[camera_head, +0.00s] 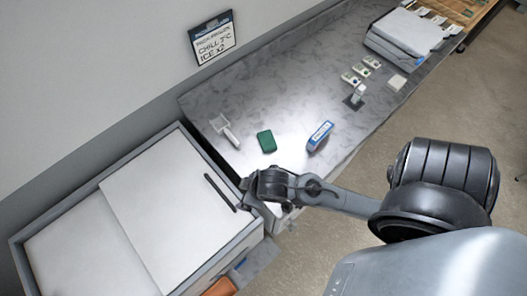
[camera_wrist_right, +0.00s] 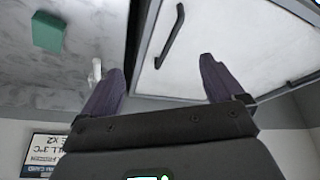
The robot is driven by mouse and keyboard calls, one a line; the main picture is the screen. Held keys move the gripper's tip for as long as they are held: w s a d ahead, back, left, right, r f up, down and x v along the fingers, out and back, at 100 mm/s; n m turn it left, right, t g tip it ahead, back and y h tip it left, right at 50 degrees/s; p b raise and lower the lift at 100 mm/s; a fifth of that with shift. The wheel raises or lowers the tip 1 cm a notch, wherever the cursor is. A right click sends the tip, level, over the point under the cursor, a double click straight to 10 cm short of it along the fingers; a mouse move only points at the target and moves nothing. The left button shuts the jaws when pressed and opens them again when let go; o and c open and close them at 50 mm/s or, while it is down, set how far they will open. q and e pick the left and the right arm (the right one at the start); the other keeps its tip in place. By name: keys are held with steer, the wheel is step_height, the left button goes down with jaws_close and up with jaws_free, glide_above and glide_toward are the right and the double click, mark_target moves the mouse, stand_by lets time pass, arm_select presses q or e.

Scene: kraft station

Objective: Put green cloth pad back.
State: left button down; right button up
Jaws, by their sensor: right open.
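The green cloth pad (camera_head: 266,141) lies on the grey marbled counter, between a white-handled tool and a blue-and-white box. It also shows at the upper left in the right wrist view (camera_wrist_right: 48,32). My right gripper (camera_wrist_right: 158,80) is open, with its two dark fingers spread and nothing between them. In the head view my right arm's end is over the near edge of the counter, beside the chest's black handle, apart from the pad. Its fingertips are hard to make out there. My left gripper is not in view.
A chest with a white lid (camera_head: 160,200) and black handle (camera_head: 220,192) stands at the left. The white-handled tool (camera_head: 229,134) and blue-and-white box (camera_head: 320,135) flank the pad. Small packs (camera_head: 360,72) and a stack of trays (camera_head: 400,38) are farther along. A sign (camera_head: 213,38) is on the wall.

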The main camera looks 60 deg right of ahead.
steer(key=shift+g, duration=0.6)
steer(key=s, duration=0.1)
steer(key=s+d+r, duration=0.1)
steer(key=s, duration=0.2)
steer(key=shift+s+d+r, duration=0.15)
steer(key=shift+s+r, duration=0.1)
step_height(320, 180, up, 7)
steer(key=p, duration=0.7)
